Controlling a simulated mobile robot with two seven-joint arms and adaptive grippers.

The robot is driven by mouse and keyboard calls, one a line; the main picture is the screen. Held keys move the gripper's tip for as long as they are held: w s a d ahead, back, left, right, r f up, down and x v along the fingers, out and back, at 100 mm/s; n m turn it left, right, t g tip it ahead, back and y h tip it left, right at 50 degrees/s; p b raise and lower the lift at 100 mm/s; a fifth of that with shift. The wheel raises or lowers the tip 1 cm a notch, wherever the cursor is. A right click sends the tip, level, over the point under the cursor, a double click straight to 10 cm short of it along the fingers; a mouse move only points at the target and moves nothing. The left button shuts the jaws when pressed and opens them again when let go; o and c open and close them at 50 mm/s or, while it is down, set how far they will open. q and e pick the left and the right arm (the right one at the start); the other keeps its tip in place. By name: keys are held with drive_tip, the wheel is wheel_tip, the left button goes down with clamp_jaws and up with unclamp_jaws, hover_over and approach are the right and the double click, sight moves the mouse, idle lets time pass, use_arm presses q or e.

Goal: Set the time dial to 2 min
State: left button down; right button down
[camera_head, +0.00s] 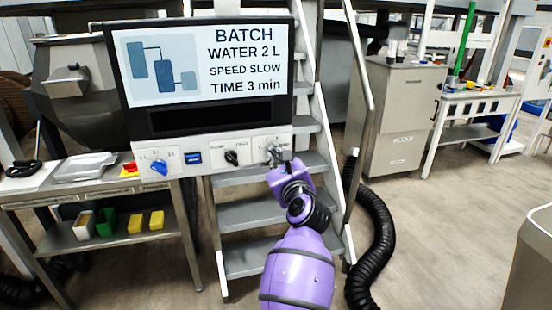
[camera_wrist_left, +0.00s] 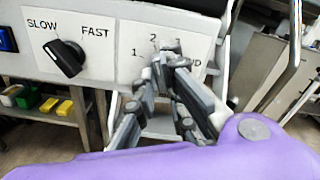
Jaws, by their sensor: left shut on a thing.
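My left gripper (camera_head: 274,156) is at the right end of the white control panel (camera_head: 212,148), below the screen. In the left wrist view its dark grey fingers (camera_wrist_left: 165,62) are closed around the time dial, which they almost wholly hide. The marks 1 and 2 show on the white plate (camera_wrist_left: 126,45) around it; other marks are partly covered. I cannot tell where the dial points. The screen (camera_head: 207,66) reads "BATCH, WATER 2 L, SPEED SLOW, TIME 3 min". My right gripper is not in view.
The black speed dial (camera_head: 231,158) sits left of my gripper, marked SLOW and FAST in the wrist view. A blue switch (camera_head: 193,157) and a blue dial (camera_head: 158,166) are further left. Metal steps (camera_head: 247,213) stand below. A black hose (camera_head: 374,245) lies at right.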

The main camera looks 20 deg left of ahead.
use_arm(q)
drive_tip(key=c, duration=1.8)
unclamp_jaws()
drive_tip(key=shift+s+d, duration=0.1)
drive_tip(key=shift+s+d+f, duration=0.1)
drive_tip(key=shift+s+d, duration=0.1)
drive_tip(key=shift+s, duration=0.1)
drive_tip(key=v, duration=0.6)
drive_tip(key=shift+s+d, duration=0.15)
drive_tip(key=shift+s, duration=0.1)
